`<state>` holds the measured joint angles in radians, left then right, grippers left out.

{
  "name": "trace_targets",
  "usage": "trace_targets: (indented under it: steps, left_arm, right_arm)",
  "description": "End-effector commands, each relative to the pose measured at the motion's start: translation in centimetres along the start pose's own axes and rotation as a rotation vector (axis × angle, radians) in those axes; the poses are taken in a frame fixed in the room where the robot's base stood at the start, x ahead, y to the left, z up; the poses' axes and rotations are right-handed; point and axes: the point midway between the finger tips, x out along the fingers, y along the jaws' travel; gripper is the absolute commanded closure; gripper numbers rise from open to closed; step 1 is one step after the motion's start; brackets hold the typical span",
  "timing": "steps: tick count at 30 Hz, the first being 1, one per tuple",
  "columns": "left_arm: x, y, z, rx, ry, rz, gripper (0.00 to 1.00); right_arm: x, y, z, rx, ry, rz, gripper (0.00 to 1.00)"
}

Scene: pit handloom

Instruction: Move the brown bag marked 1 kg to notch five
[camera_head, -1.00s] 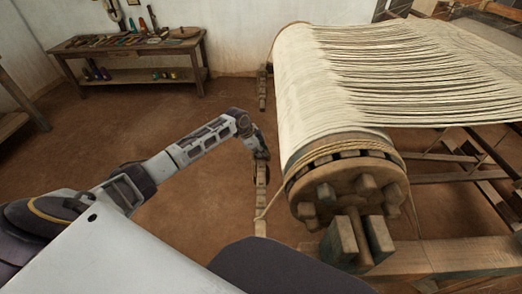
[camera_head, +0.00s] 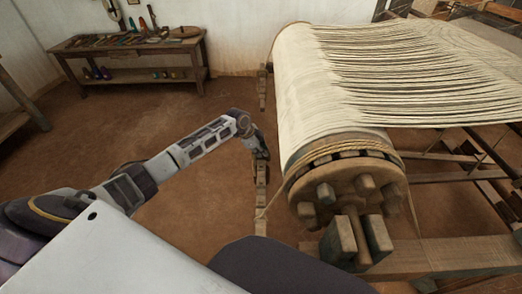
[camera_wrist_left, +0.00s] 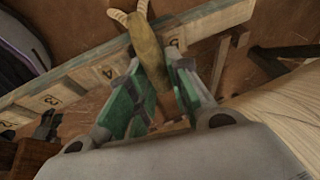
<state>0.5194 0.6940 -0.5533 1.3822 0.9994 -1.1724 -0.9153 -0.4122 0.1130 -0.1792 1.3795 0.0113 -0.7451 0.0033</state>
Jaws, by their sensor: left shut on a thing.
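I cannot tell whether the bag hangs in a notch or touches the bar. Its weight mark is not visible. In the head view, my left gripper (camera_head: 262,153) is at the bar (camera_head: 261,185), and the bag cannot be made out.
The warp beam (camera_head: 345,170) with cream threads stands close to the right of my left gripper. The loom's frame (camera_head: 455,252) is at the lower right. A tool bench (camera_head: 130,66) stands against the back wall. The brown floor left of the bar is clear.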

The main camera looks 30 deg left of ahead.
Motion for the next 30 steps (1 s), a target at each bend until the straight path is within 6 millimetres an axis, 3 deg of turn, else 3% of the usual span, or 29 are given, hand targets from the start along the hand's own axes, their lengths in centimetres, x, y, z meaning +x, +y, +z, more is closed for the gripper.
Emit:
trace_targets:
  steps: [2, 3, 9, 20, 30]
  left_arm:
    - [0.1, 0.0, 0.0, 0.0, 0.001, 0.0, 1.0]
    - [0.1, 0.1, 0.0, 0.0, 0.001, 0.001, 0.79]
    - [0.1, 0.1, 0.0, 0.0, 0.0, 0.002, 0.55]
    - [0.2, 0.2, 0.2, -0.001, -0.004, 0.005, 0.55]
    - [-1.9, 0.1, 0.2, -0.001, -0.002, 0.002, 0.55]
  right_arm:
    - [0.1, -0.1, 0.5, 0.0, -0.006, -0.001, 0.54]
    - [0.1, -0.1, 0.7, 0.0, -0.009, -0.002, 0.54]
    - [0.1, -0.2, 1.1, 0.0, -0.014, -0.003, 0.54]
    - [0.0, 0.0, -0.3, 0.001, 0.002, 0.0, 0.54]
    - [0.0, -0.1, 0.1, 0.001, -0.002, -0.001, 0.54]
